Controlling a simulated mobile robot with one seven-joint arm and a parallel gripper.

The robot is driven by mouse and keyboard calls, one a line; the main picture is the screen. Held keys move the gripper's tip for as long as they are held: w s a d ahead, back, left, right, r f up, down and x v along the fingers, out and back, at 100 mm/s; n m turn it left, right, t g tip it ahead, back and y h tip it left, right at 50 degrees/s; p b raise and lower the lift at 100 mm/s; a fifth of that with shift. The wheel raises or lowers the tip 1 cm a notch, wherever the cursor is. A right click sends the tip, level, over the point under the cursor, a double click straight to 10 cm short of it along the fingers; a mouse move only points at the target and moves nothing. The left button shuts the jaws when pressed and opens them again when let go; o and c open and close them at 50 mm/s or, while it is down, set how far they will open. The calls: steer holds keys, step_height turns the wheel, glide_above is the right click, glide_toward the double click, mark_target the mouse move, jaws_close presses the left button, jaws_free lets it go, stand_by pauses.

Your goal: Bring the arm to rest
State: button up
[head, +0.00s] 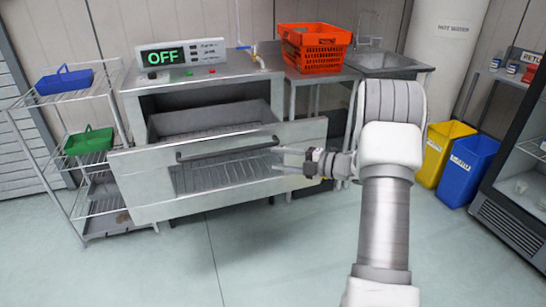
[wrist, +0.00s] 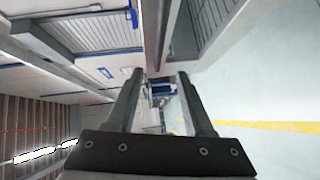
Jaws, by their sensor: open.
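My gripper (head: 279,160) is in front of the right part of the steel drawer front (head: 300,132), near the right end of its dark bar handle (head: 228,149). Its fingers point left and stand apart. In the wrist view my gripper (wrist: 160,78) is open, with nothing held between the fingertips. Whether a finger touches the drawer front cannot be told. My arm reaches forward from the bottom right of the head view, with its elbow raised.
A wire rack (head: 102,105) with blue and green baskets is at left. An orange tote (head: 314,48) sits by the sink. Yellow and blue bins (head: 468,168) stand at right. The front floor is clear.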

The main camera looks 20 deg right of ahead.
stand_by(0.4)
steer(key=w+r+m+t+h, duration=0.25)
steer(key=r+m+h, duration=0.2)
steer(key=r, duration=0.35)
steer(key=s+r+m+h, duration=0.7)
steer(key=r+m+h, duration=0.2)
steer(key=r+m, duration=0.2)
steer(key=s+a+f+m+g+y, duration=0.1)
steer(key=s+a+f+m+g, duration=0.2)
steer(key=s, duration=0.7)
steer(key=s+a+f+m+g, duration=0.1)
steer(key=s+a+m+g, duration=0.3)
steer(key=s, duration=0.6)
steer(key=s+a+f+m+g+y, duration=0.1)
steer(key=s+a+f+m, duration=0.3)
steer(key=s, duration=0.6)
step_height(320, 180, up, 19)
steer(key=a+n+p, duration=0.1)
steer(key=p, duration=1.7)
steer(key=shift+s+r, duration=0.15)
steer(key=shift+s, duration=0.05)
